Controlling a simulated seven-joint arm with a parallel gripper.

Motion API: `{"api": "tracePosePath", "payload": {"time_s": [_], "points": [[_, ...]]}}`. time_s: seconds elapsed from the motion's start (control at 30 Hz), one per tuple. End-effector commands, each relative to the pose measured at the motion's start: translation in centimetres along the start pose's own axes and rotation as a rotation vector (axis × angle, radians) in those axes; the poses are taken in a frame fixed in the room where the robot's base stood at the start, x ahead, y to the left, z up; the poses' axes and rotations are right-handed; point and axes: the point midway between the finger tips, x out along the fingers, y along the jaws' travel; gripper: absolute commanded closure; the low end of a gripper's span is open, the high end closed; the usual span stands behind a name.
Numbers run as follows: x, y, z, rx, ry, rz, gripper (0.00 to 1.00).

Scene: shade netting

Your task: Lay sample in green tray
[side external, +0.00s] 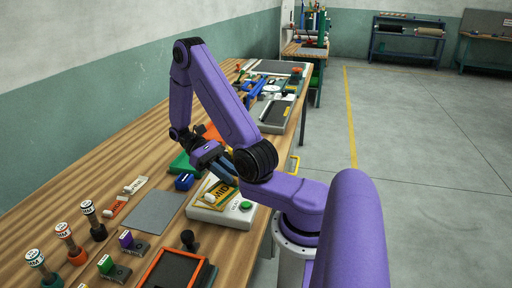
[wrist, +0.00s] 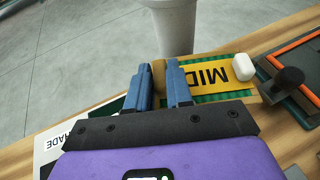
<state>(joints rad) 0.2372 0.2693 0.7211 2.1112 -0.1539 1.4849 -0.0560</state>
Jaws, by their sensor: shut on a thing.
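The sample looks like a green mesh strip with a yellow MID label (wrist: 213,75); it also shows over the white device in the side external view (side external: 222,192). In the side external view my gripper (side external: 228,172) is low over the device, partly hidden by my arm. I cannot tell whether the sample touches the device. The green tray (side external: 184,163) is on the bench beyond the gripper, partly hidden by my arm.
The white device (side external: 238,219) has a green button. A blue block (side external: 184,182) sits close to the green tray. A grey mat (side external: 155,211) lies bare nearby. An orange-rimmed dark tray (side external: 174,270) and several stamp-like tools (side external: 66,241) stand at the near end.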

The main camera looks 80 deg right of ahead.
Motion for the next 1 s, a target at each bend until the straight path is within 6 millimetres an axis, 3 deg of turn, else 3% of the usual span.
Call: {"api": "tracePosePath", "payload": {"time_s": [0.27, 0.5, 0.73, 1.0], "points": [[-0.8, 10.2, 1.1, -0.155, 0.001, 0.377, 1.00], [-3.3, 18.3, 2.3, -0.281, 0.000, 0.682, 1.00], [-5.8, 23.1, 3.2, -0.361, -0.002, 0.876, 1.00], [-7.9, 25.9, 3.8, -0.412, -0.003, 1.002, 1.00]]}}
